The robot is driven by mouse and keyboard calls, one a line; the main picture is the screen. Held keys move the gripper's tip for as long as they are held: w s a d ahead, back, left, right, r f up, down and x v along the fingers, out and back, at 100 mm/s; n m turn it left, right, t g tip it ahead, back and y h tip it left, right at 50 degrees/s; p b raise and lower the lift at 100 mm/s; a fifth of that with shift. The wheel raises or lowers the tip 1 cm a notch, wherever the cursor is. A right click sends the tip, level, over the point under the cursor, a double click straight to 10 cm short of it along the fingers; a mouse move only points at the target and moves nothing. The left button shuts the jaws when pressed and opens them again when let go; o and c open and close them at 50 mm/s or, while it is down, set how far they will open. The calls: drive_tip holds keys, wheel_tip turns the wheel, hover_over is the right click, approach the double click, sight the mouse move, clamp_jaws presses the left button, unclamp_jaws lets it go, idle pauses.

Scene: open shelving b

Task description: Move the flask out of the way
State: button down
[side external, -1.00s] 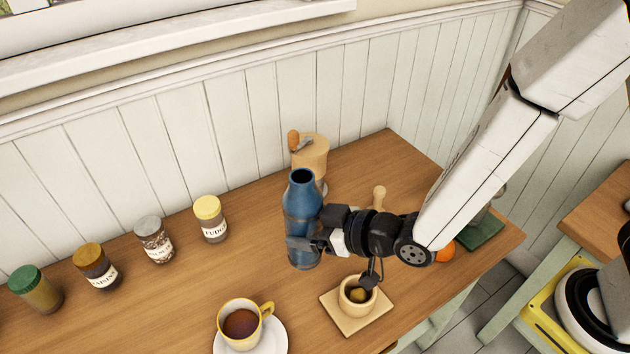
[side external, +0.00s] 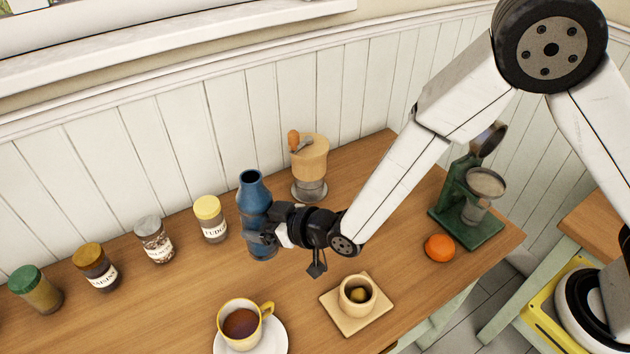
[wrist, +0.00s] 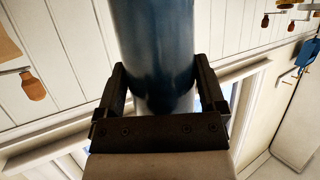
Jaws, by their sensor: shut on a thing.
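The flask (side external: 252,192) is a tall blue bottle with a dark open mouth, upright at the middle of the side external view. My gripper (side external: 265,232) is shut around its lower half from the right. In the wrist view the blue flask (wrist: 155,40) stands between the two black fingers of my gripper (wrist: 165,88), which touch it on both sides. The flask's base is near the wooden table; I cannot tell whether it touches.
A labelled jar with a yellow lid (side external: 209,219) stands close left of the flask. A coffee grinder (side external: 309,165) stands behind right. In front are a cup of dark drink (side external: 241,321) and a small pot (side external: 358,295) on a square board. An orange (side external: 439,248) and green scale (side external: 468,205) stand right.

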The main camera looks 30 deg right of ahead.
drive_tip(key=shift+w+a+f, duration=0.35)
drive_tip(key=shift+w+f, duration=0.25)
drive_tip(key=shift+f, duration=0.2)
drive_tip(key=shift+w+a+f, duration=0.3)
drive_tip(key=shift+w+f, duration=0.25)
drive_tip(key=shift+f, duration=0.2)
drive_tip(key=shift+w+a+f, duration=0.35)
drive_tip(key=shift+w+f, duration=0.25)
drive_tip(key=shift+f, duration=0.2)
drive_tip(key=shift+w+a+f, duration=0.1)
drive_tip(key=shift+f, duration=0.85)
drive_tip(key=shift+w+a+f, duration=0.1)
drive_tip(key=shift+f, duration=0.8)
drive_tip(key=shift+f, duration=0.1)
unclamp_jaws()
drive_tip(key=shift+d+f, duration=0.1)
